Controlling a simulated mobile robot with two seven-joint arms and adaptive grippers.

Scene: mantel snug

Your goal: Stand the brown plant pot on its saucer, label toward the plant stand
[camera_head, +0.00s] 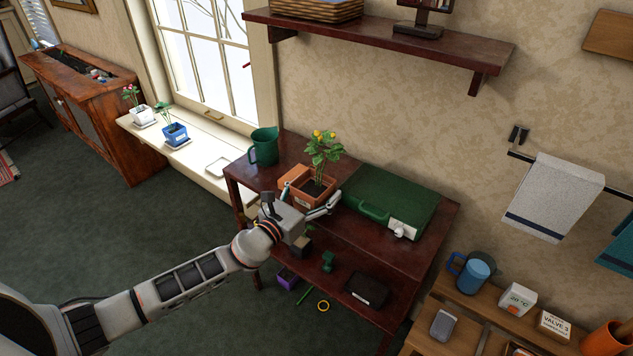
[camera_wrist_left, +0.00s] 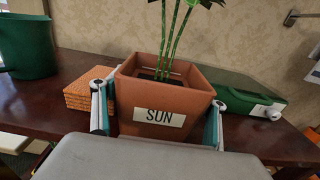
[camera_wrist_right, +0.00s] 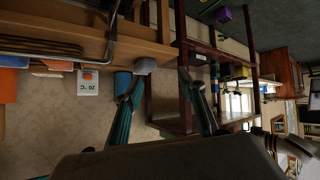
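The brown plant pot (camera_head: 313,192) stands upright on the dark red plant stand (camera_head: 447,213), holding a plant with yellow blooms. In the left wrist view its "SUN" label (camera_wrist_left: 159,117) faces my left gripper. My left gripper (camera_wrist_left: 157,105) is open, with one finger on either side of the pot; a small gap seems to show at the left finger, and contact at the right is unclear. An empty white saucer (camera_head: 219,167) lies on the window sill, left of the stand. My right gripper (camera_wrist_right: 160,85) is open and empty; the head view does not show it.
A green jug (camera_head: 264,147), orange blocks (camera_wrist_left: 90,88) and a green case (camera_head: 392,197) crowd the pot on the stand. Two potted plants, in a white pot (camera_head: 143,114) and a blue pot (camera_head: 175,133), share the sill. A wooden shelf (camera_head: 390,37) hangs above.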

